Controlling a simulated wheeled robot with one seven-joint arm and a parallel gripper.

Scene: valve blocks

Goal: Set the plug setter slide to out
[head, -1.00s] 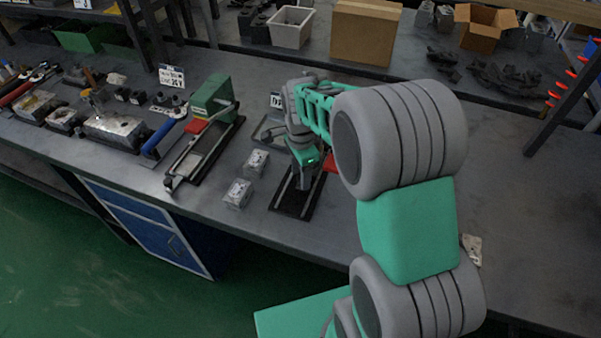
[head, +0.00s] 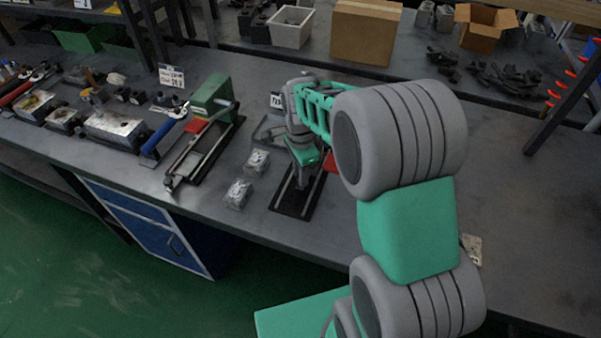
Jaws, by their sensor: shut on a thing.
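A fixture with a black base and two pale rails (head: 289,198) lies on the bench under my gripper; I take it as the plug setter. Its far part and a red piece (head: 330,163) are partly behind my arm. My gripper (head: 303,183) points down between the rails, shut on a small part there that I take as the slide. The fingers cover most of that part, so its shape and exact position along the rails are hard to tell.
A similar fixture with a green body (head: 211,97) stands to the left. Two small metal blocks (head: 238,194) (head: 257,161) sit between the fixtures. Tools and valve blocks (head: 113,130) fill the left bench. The bench to the right of my arm (head: 530,200) is mostly clear.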

